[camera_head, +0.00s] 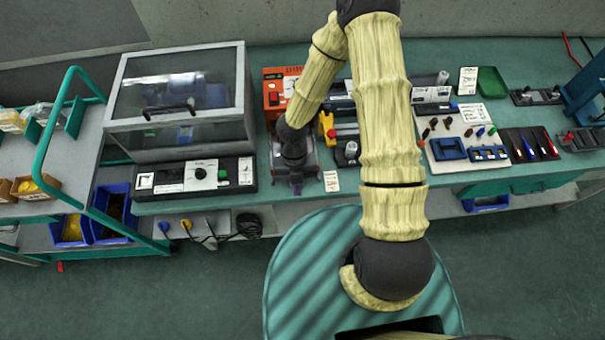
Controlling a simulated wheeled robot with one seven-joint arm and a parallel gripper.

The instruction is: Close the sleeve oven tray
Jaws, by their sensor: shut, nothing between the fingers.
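The sleeve oven (273,98) looks to be the orange-red unit on the bench, partly hidden behind my arm. A grey tray-like part with a reddish edge (310,160) lies in front of it, toward the bench's front edge. How far it stands out cannot be told, as my wrist covers much of it. My gripper (297,188) points down at the front end of this part, near the bench edge. It is shut and empty. Whether it touches the tray cannot be told.
A clear-lidded test box (180,95) with a black control panel (200,178) stands to the left. A white board of small parts (462,135) lies further right. A trolley (40,145) stands far left.

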